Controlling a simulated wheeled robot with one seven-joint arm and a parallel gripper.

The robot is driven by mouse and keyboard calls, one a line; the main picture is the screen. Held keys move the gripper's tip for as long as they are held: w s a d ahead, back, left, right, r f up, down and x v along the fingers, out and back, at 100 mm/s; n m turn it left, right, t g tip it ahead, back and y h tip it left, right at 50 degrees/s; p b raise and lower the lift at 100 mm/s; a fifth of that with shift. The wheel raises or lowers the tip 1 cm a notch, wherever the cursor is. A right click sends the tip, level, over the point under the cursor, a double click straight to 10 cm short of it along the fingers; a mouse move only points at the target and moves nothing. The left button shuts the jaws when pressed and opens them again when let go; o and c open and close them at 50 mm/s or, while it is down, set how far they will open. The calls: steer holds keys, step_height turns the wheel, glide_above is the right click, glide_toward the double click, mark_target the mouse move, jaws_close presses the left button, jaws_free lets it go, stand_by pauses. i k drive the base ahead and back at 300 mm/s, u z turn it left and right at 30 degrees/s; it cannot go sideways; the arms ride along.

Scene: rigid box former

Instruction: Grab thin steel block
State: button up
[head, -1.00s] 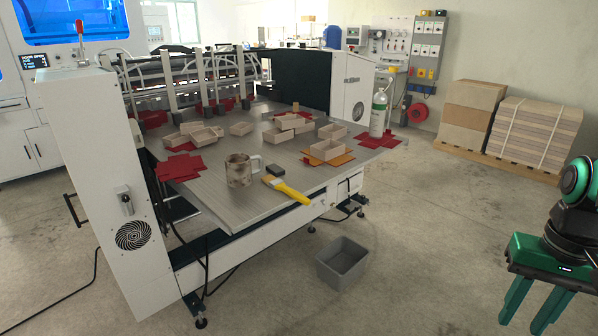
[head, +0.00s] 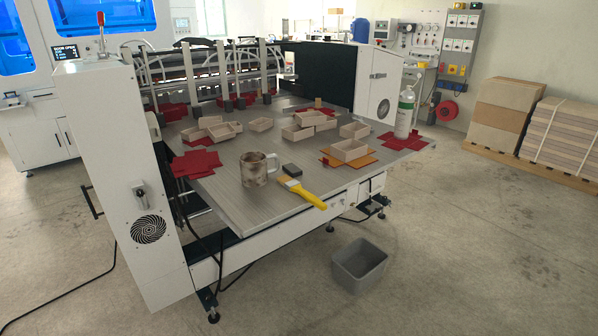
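A small, flat dark grey block (head: 291,170) lies on the grey machine table (head: 225,200), near its front edge. It is right of the stained mug (head: 258,169) and just behind the bristles of a yellow-handled brush (head: 303,192). It looks like a steel block, but it is too small to be sure of the material. Other dark blocks (head: 240,103) stand at the back of the table by the upright posts. My gripper is out of view.
Several pale open boxes (head: 348,150), red sheets (head: 195,163) and a white bottle (head: 405,112) are on the table. A grey bin (head: 360,265) stands on the floor in front. Stacked board (head: 500,115) is at the right. The floor at the lower right is clear.

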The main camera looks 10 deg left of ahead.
mark_target(292, 169)
steer(key=i, duration=1)
steer(key=u, duration=0.05)
